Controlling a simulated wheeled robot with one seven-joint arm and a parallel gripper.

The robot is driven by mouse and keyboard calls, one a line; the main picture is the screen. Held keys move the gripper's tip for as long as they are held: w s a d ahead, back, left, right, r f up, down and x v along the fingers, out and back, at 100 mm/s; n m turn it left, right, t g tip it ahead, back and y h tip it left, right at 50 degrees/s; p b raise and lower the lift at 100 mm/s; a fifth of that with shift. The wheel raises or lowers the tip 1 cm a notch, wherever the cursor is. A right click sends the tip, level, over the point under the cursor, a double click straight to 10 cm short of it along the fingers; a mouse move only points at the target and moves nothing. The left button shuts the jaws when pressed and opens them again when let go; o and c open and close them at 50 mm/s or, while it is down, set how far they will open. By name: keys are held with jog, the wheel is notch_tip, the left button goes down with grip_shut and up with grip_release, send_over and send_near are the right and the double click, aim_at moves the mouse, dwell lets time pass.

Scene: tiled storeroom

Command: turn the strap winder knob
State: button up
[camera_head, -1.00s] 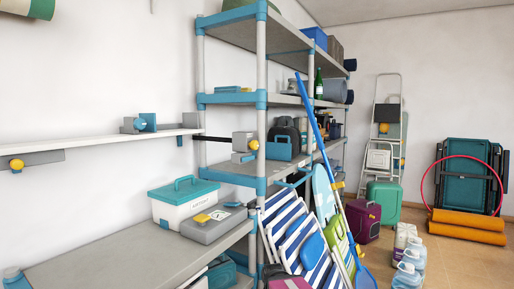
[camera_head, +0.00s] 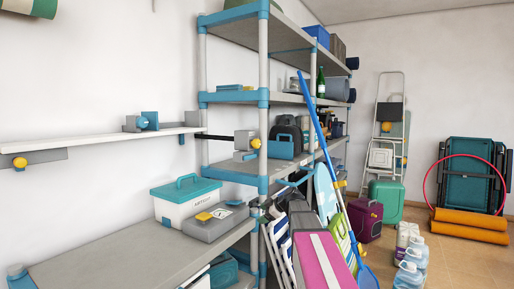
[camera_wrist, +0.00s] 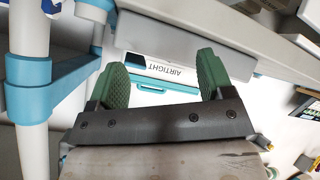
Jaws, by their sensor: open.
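Several knobs show in the head view, and I cannot tell which is the strap winder's. One yellow knob (camera_head: 19,162) is on a grey block under the wall shelf at far left. Another yellow knob (camera_head: 255,143) is on a grey block (camera_head: 243,140) at the rack. A light-blue knob (camera_head: 143,123) is on a grey block on the wall shelf. My gripper (camera_wrist: 160,66) is open and empty in the wrist view, its green fingers apart, with a white box (camera_wrist: 160,70) marked AIRTIGHT beyond them. I cannot see the gripper in the head view.
The rack's blue-collared post (camera_wrist: 40,90) stands left of my gripper in the wrist view. The teal-lidded box (camera_head: 185,203) and a grey case (camera_head: 215,221) sit on the bench (camera_head: 110,250). A blue pole (camera_head: 330,170) leans by the rack.

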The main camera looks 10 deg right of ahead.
jog(key=w+d+r+n+t+y, duration=0.1)
jog(key=w+d+r+n, duration=0.15)
jog(key=r, duration=0.45)
jog(key=w+d+r+n+t+y, duration=0.1)
jog(key=w+r+n+t+y, duration=0.2)
jog(key=r, duration=0.5)
jog(key=n+y, duration=0.1)
jog(key=n, duration=0.6)
send_near(259, 144)
jog(key=a, duration=0.1)
jog(key=shift+t, duration=0.4)
jog(key=x, duration=1)
jog(key=shift+w+f, duration=0.15)
jog(key=shift+w, duration=0.1)
jog(key=c, duration=0.9)
jog(key=shift+m, duration=0.35)
